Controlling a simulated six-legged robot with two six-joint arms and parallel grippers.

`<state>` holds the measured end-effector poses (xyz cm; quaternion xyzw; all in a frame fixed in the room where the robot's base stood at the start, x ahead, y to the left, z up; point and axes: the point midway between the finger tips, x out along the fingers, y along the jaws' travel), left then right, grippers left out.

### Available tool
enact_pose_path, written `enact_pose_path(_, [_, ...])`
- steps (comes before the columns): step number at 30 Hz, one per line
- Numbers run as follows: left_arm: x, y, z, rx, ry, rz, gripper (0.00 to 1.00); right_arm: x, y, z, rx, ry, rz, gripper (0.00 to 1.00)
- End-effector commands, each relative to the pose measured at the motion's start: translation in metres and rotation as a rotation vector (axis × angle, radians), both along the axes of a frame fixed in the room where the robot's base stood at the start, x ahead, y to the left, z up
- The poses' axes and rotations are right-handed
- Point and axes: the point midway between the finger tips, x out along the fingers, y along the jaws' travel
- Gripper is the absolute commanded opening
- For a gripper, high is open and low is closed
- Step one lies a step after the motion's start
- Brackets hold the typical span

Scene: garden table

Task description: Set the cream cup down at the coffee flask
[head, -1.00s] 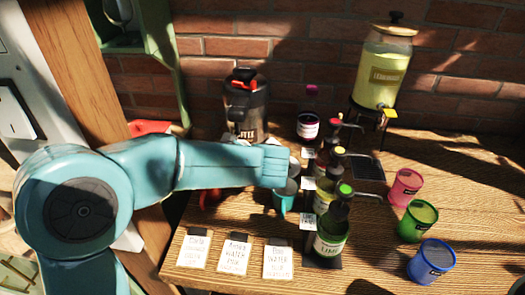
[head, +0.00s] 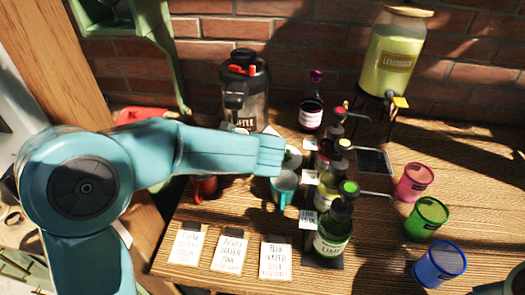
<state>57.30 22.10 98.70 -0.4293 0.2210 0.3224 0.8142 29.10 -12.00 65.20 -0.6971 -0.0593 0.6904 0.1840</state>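The coffee flask (head: 254,100), dark with a black lid and red-orange parts, stands upright at the back left of the table. My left gripper (head: 272,157) reaches across in front of it, seen from above; its fingers hide each other, so I cannot tell its opening. A pale round rim (head: 292,156) shows just past its tip and may be the cream cup; most of it is hidden, and I cannot tell whether it is held. A small pale patch also shows at the flask's foot, above my arm.
A teal cup (head: 284,188) and a red cup (head: 205,188) stand close to my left arm. A row of bottles (head: 333,236) stands right of the gripper. Pink (head: 414,182), green (head: 426,219) and blue (head: 439,262) cups stand at right. Label cards (head: 231,252) lie in front.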

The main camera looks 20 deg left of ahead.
Motion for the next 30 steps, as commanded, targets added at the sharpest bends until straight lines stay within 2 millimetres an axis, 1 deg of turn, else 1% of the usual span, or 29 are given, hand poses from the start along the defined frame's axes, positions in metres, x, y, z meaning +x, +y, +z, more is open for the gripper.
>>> enact_pose_path(1, [0.0,0.0,-0.006,0.001,-0.002,-0.001,0.0,0.0,0.0,-0.005,0.0,0.0,0.0,0.43])
enact_pose_path(9, [0.0,0.002,-0.004,0.0,-0.002,-0.002,0.0,0.0,0.0,-0.003,0.0,-0.001,0.0,0.43])
enact_pose_path(14, [0.001,0.002,-0.009,0.0,-0.002,-0.002,0.0,0.0,0.0,-0.009,0.0,-0.001,0.0,0.43])
enact_pose_path(15, [0.001,0.002,-0.008,0.0,-0.002,-0.001,0.2,0.0,0.0,-0.008,0.0,-0.001,0.0,0.43])
enact_pose_path(17, [0.001,0.003,-0.007,0.0,-0.002,-0.001,0.39,0.0,0.0,-0.007,0.0,-0.001,0.0,0.43])
enact_pose_path(25, [0.002,0.003,-0.007,0.001,-0.001,-0.002,0.39,0.0,0.0,-0.007,0.0,-0.001,0.0,0.43])
enact_pose_path(28, [0.002,0.002,-0.001,0.001,-0.001,-0.002,0.39,0.0,0.0,0.0,0.0,-0.001,0.0,0.43])
enact_pose_path(30, [-0.005,-0.002,0.003,-0.001,-0.005,-0.002,0.39,0.0,0.0,-0.003,0.0,-0.001,0.0,0.43])
